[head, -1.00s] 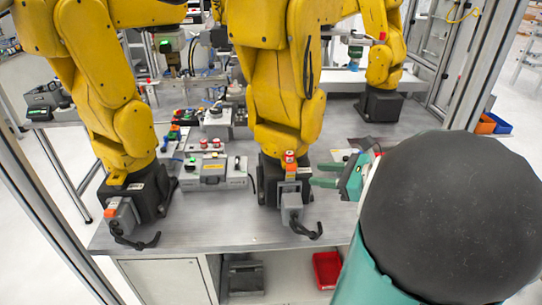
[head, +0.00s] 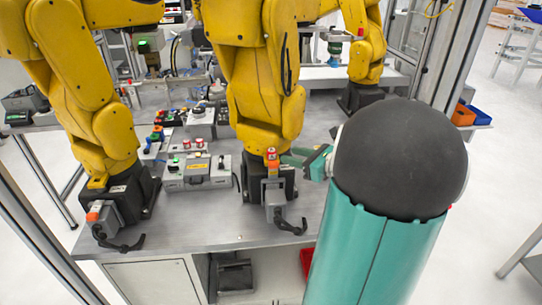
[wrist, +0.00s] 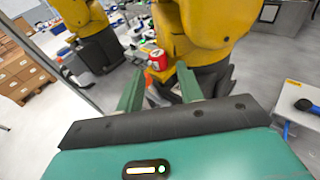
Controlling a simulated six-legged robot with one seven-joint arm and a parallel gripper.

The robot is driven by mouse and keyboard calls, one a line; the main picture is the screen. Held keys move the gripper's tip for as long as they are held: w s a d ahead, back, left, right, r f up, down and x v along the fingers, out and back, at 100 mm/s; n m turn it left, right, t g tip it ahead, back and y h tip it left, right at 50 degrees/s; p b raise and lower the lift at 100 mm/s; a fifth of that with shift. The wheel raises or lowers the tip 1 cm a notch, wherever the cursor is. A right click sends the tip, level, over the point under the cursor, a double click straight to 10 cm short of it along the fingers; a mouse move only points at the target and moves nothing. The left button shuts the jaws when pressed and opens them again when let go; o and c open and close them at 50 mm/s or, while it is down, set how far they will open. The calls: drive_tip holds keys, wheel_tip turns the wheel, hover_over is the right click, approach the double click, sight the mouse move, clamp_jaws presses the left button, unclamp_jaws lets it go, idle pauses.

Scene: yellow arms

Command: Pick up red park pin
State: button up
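The red park pin (head: 271,154) stands at the front of the middle yellow arm's black base, above an orange part. In the wrist view the red pin (wrist: 157,57) has a pale mark and sits just beyond the fingertips. My gripper (head: 286,157) comes in from the right in the head view, its green fingertips close beside the pin. In the wrist view my gripper (wrist: 160,72) is open, with a finger to each side of the pin's line. I cannot tell whether either finger touches it. Part of the far finger is hidden in the head view.
The middle yellow arm (head: 262,80) rises right behind the pin. A grey connector (head: 274,192) with a black cable hangs below it. Another yellow arm (head: 90,100) and a grey control box (head: 197,173) stand to the left. The metal tabletop (head: 205,222) is bare in front.

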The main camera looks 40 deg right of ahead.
sight(274, 151)
drive_tip(key=x, duration=0.5)
drive_tip(key=shift+w+a, duration=0.25)
drive_tip(key=shift+w, duration=0.1)
drive_tip(key=c, duration=0.8)
